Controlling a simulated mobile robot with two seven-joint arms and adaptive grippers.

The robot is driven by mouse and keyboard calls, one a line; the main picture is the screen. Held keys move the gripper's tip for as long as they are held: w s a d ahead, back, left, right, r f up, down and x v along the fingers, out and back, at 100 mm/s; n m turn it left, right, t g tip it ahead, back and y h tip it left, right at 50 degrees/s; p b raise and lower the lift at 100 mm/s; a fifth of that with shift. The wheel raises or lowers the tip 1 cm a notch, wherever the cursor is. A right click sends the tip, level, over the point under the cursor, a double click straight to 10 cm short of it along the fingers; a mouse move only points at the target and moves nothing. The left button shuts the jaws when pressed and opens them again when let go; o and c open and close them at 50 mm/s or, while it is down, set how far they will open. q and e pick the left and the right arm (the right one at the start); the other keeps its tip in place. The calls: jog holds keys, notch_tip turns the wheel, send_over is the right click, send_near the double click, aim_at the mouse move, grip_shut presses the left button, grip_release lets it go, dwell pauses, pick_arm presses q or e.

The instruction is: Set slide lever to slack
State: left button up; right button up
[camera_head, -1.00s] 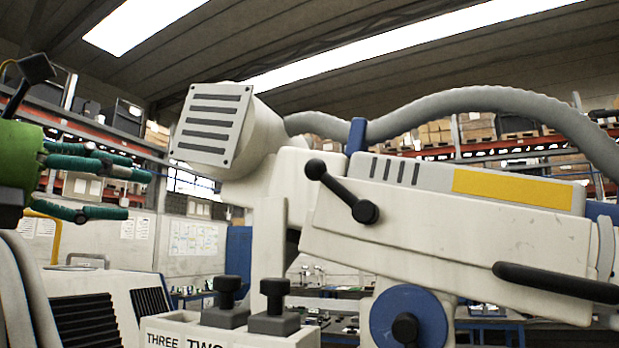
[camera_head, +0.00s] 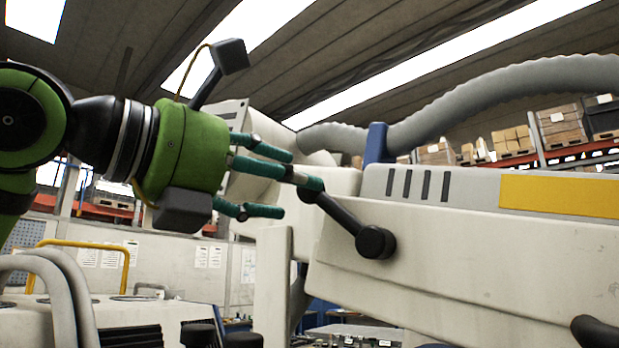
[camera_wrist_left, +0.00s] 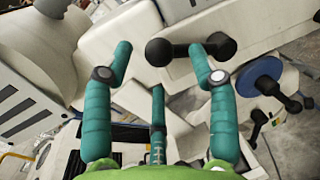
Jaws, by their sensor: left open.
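In the left wrist view, the lever (camera_wrist_left: 190,50) lies across the space ahead of the spread fingers (camera_wrist_left: 160,64), with nothing gripped. Whether a finger touches it I cannot tell. My right gripper is out of view.
A blue upright piece (camera_head: 376,144) and a grey corrugated hose (camera_head: 480,100) stand above the arm. A black handle (camera_head: 594,332) is at lower right. A blue wheel (camera_wrist_left: 258,77) with a black knob shows in the wrist view. Black knobs (camera_head: 240,340) stand below.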

aim_at(302, 196)
pick_arm(q)
jog(key=p+x, duration=0.1)
jog(key=x, duration=0.2)
jog(key=shift+w, duration=0.1)
jog(key=shift+w+d, duration=0.1)
jog(key=shift+d, duration=0.15)
jog(key=shift+a, duration=0.1)
jog(key=shift+c, duration=0.8)
grip_shut()
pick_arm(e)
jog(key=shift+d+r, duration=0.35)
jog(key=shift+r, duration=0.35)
